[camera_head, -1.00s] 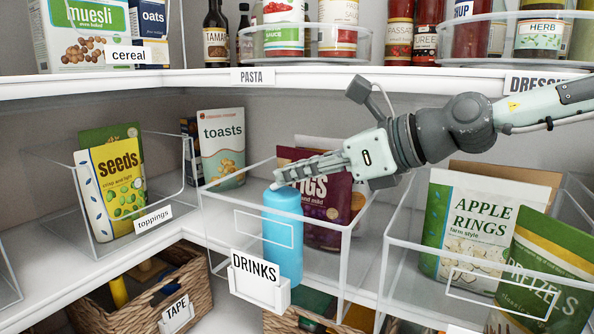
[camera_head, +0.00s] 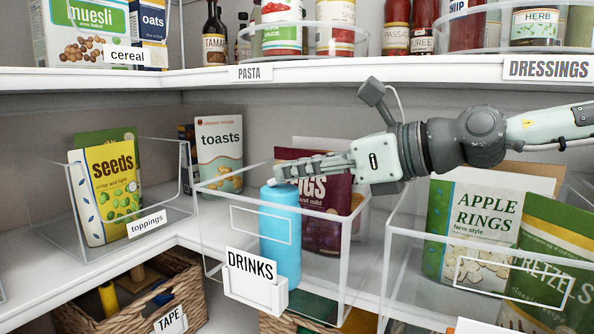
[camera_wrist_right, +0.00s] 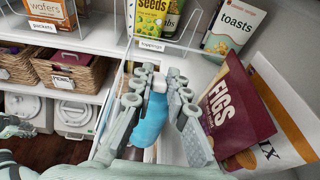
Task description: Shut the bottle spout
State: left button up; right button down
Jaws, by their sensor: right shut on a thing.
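A blue bottle (camera_head: 280,235) stands upright in the clear bin labelled DRINKS. It also shows in the right wrist view (camera_wrist_right: 149,122). Its pale spout (camera_wrist_right: 158,84) sits at the top, between the fingertips. My right gripper (camera_head: 281,173) reaches in from the right, nearly level, with its fingertips at the bottle's top. In the right wrist view my right gripper (camera_wrist_right: 158,77) is shut on the spout. The fingers partly hide the spout, so I cannot tell whether it is up or folded down.
A FIGS bag (camera_head: 325,215) stands in the same bin, behind and right of the bottle. The DRINKS label (camera_head: 252,269) is on the bin's front. An upper shelf (camera_head: 200,80) runs above my right arm. An APPLE RINGS bag (camera_head: 485,235) is in the right bin.

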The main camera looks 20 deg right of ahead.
jog(key=c, duration=1.5)
grip_release()
jog(key=shift+v, duration=6)
